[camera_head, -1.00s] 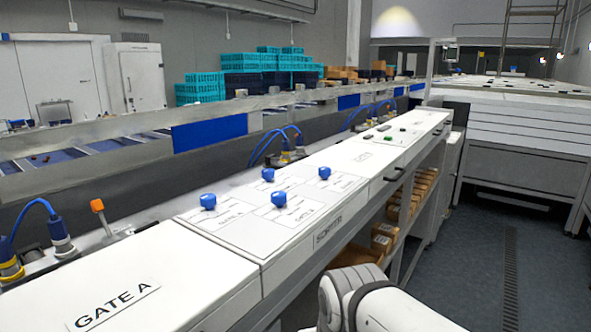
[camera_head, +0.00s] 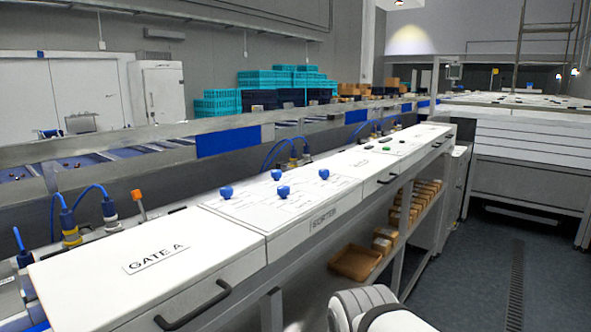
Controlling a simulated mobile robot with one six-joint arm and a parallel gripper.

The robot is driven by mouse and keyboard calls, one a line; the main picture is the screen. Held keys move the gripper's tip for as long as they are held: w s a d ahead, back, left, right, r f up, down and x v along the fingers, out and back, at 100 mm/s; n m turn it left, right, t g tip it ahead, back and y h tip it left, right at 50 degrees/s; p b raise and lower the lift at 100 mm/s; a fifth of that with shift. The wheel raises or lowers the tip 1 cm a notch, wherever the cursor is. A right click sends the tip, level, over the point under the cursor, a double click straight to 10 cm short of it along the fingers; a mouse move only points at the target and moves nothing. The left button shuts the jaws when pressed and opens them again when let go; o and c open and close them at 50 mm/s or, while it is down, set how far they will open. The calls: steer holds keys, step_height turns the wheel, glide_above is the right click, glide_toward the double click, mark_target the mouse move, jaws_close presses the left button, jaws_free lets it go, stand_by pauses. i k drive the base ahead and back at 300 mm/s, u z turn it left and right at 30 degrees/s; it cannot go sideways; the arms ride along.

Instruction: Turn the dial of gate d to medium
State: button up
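Several blue dials stand on the white panel marked SORTER (camera_head: 318,200): a front-left dial (camera_head: 226,192), a back-left dial (camera_head: 277,174), a front-right dial (camera_head: 283,190) and a back-right dial (camera_head: 324,173). Small printed labels lie beside them, too small to read here, so I cannot tell which dial is gate d's. I cannot read the dial settings either. My gripper is out of view; only a white rounded part of my arm shows at the bottom edge, apart from the panel.
Cartons (camera_head: 384,240) sit on the shelf below. The floor (camera_head: 470,270) at right is clear.

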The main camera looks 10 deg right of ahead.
mark_target(324, 175)
steer(key=u, duration=3.1)
steer(key=k, duration=1.65)
steer(key=z, duration=2.3)
steer(key=i, duration=1)
steer(key=z, duration=0.1)
